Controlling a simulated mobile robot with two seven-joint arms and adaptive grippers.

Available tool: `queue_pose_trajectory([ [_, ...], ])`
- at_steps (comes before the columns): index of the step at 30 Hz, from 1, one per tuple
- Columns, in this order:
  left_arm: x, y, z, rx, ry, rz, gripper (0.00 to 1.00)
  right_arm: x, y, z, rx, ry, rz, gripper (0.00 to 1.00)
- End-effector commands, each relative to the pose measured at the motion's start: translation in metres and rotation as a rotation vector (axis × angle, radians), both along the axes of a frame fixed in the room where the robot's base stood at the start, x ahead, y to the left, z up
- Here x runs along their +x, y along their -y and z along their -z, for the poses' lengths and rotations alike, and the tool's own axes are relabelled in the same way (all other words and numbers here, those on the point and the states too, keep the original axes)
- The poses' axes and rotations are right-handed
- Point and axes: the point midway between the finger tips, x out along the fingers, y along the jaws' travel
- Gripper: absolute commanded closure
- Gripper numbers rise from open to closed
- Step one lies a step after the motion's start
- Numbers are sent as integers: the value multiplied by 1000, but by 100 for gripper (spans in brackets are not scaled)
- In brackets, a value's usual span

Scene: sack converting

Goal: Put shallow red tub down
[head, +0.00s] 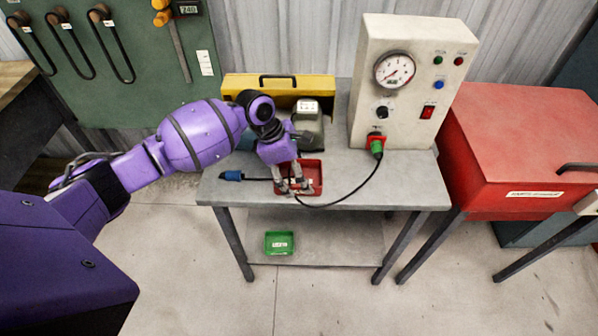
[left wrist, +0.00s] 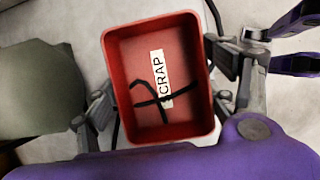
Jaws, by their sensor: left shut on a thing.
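The shallow red tub (head: 317,175) is at the front edge of the grey bench in the head view; I cannot tell whether it touches the top or hangs just above it. My left gripper (head: 294,188) is shut on it and partly covers it. In the left wrist view the tub (left wrist: 120,60) sits between the fingers, open side facing the camera. A white label reading SCRAP and thin black pieces show inside it. My right gripper is not in view.
The grey bench (head: 400,170) carries a yellow toolbox (head: 305,85), a grey-green device (head: 309,130), a gauge box (head: 400,110) and a blue connector (head: 232,175). A black cable runs by the tub. A green tub (head: 280,243) lies on the lower shelf (head: 340,240). A red cabinet stands right.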

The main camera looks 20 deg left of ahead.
Motion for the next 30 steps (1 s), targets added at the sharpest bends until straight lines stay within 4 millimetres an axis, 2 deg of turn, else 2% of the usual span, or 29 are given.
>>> queue_pose_trajectory([
  [10,1,1,0,-2,4,0,52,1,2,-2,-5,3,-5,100],
  [11,1,1,1,-2,4,0,20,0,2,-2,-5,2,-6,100],
  [15,1,1,1,-1,4,0,4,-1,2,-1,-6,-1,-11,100],
  [26,1,0,0,0,3,0,4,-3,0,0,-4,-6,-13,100],
  [30,0,-4,-13,0,4,-1,4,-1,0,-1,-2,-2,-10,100],
])
